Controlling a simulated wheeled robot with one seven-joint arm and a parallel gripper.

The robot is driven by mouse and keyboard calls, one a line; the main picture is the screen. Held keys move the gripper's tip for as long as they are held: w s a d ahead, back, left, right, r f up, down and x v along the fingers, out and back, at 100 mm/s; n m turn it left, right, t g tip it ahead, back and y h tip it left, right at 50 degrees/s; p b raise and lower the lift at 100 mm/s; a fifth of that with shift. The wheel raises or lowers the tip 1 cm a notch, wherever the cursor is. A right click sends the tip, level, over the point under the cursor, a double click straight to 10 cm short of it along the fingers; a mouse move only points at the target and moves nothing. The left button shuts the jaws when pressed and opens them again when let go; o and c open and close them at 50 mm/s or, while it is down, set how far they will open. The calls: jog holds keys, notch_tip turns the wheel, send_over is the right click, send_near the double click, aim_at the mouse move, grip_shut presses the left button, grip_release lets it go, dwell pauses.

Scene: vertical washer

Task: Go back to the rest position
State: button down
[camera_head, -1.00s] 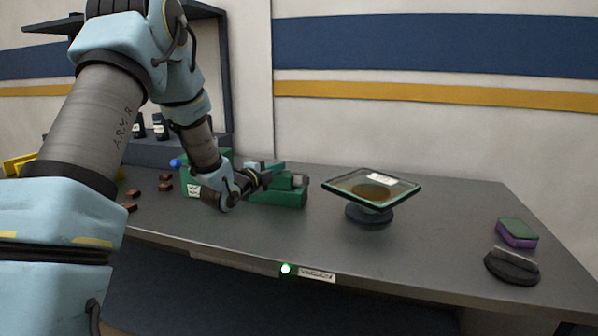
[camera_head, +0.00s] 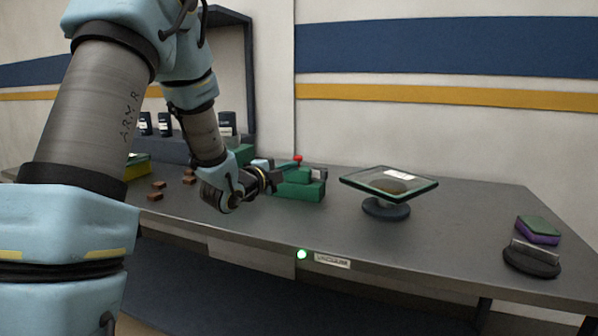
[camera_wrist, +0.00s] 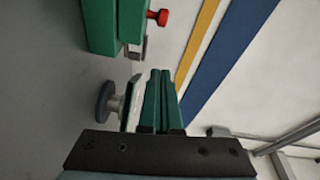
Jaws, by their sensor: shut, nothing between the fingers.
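My gripper (camera_head: 274,181) is in the middle left of the head view, above the grey table (camera_head: 450,220) and in front of a green machine (camera_head: 305,189) with a red knob (camera_head: 297,159). In the wrist view, the two green fingers (camera_wrist: 163,98) lie together, with nothing between them. The green machine (camera_wrist: 99,22) with its red knob (camera_wrist: 158,17) is at the top left of that view, apart from the fingers. My arm reaches in from the left of the head view and hides part of the table and shelf.
A glass plate (camera_head: 385,182) sits on a dark round stand (camera_head: 386,208). Small brown blocks (camera_head: 157,190) lie at the left. The table's front middle is clear.

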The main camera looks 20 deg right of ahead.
jog(key=a+f+n+y, duration=0.1)
jog(key=a+n+y, duration=0.1)
jog(key=a+n, duration=0.1)
jog(key=a+f+n+y, duration=0.2)
jog(key=a+n, duration=0.1)
jog(key=a, duration=0.3)
jog(key=w+a+f+n+y, duration=0.1)
jog(key=a+n+y, duration=0.2)
jog(key=a, duration=0.1)
jog(key=shift+a+f+t+p, duration=0.15)
jog(key=shift+a+t+p, duration=0.15)
jog(key=shift+p, duration=0.05)
jog(key=s+a+f+n+g+y, duration=0.1)
jog(key=s+a+f+n+y, duration=0.15)
jog(key=a, duration=0.25)
jog(key=s+a+f+n+g+y, duration=0.1)
jog(key=a+n+y, duration=0.1)
jog(key=a+n, duration=0.2)
jog(key=s+a+f+n+g+y, duration=0.1)
jog(key=s+a+n+g, duration=0.2)
jog(key=s+a+n, duration=0.2)
jog(key=s+a+f+n+g+y+p, duration=0.1)
jog(key=s+a+n, duration=0.4)
jog(key=s, duration=0.7)
jog(key=n+g+y, duration=0.1)
jog(key=g, duration=0.1)
jog(key=shift+f+g, duration=0.15)
jog(key=shift+g, duration=0.25)
jog(key=shift+a, duration=0.1)
